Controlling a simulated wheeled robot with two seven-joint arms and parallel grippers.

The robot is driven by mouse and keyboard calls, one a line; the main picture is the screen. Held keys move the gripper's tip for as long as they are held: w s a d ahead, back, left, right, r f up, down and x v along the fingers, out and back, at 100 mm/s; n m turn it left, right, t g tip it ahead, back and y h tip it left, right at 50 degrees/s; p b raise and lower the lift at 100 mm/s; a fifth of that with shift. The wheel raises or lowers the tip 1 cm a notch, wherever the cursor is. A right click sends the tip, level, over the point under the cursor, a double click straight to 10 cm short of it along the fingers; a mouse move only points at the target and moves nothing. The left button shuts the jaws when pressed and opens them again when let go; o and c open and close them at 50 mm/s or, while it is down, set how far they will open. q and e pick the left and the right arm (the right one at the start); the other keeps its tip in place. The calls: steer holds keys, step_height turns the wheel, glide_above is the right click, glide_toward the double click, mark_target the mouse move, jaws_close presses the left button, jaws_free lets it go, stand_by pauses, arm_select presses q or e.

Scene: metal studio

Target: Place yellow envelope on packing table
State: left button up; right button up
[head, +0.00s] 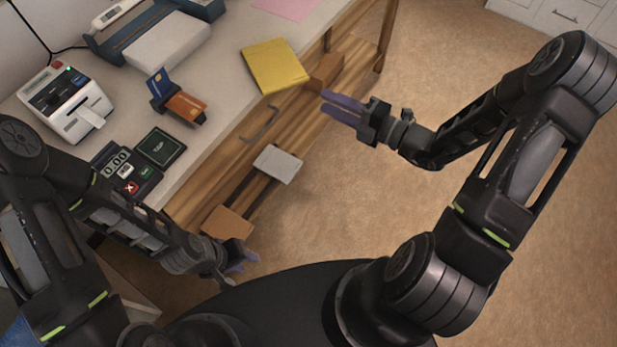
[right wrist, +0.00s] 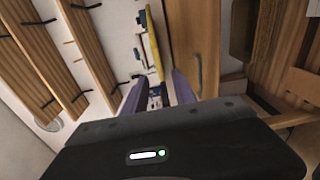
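The yellow envelope (head: 274,66) lies flat on a pale-topped wooden table (head: 225,62), with its near corner close to the front edge. In the right wrist view it shows as a thin yellow strip (right wrist: 154,48) beyond my fingers. My right gripper (head: 325,101) is open and empty, in front of the table edge, to the right of and nearer than the envelope, not touching it. Its two purple fingers stand apart in the right wrist view (right wrist: 158,92). My left gripper (head: 242,261) is low, beside the table's near end, with its fingers apart and nothing seen between them.
On the tabletop are a card stand (head: 178,103), a receipt printer (head: 67,101), a keypad terminal (head: 128,170), a laminator-like device (head: 155,30) and a pink sheet (head: 287,8). A drawer handle (head: 260,124) sticks out from the front. The floor (head: 350,210) at right is clear.

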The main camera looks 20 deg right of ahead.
steer(key=s+a+f+n+g+h, duration=0.1)
steer(key=s+a+f+n+g, duration=0.65)
steer(key=s+n, duration=0.25)
steer(key=s+a+f+n+g, duration=0.7)
steer(key=s+f+n, duration=0.2)
steer(key=s+n, duration=0.1)
steer(key=s+d+f+n+g+h, duration=0.15)
steer(key=s+f+n+h, duration=0.45)
steer(key=n, duration=0.7)
steer(key=w+n+t, duration=0.1)
steer(key=n, duration=0.2)
steer(key=w+a+f+n+t, duration=0.1)
steer(key=w+n, duration=0.1)
steer(key=n, duration=0.2)
steer(key=w+f+n+t, duration=0.1)
steer(key=n, duration=0.3)
steer(key=shift+w+a+f, duration=0.15)
steer(key=shift+a+f, duration=0.05)
steer(key=shift+a, duration=0.2)
steer(key=shift+c, duration=0.4)
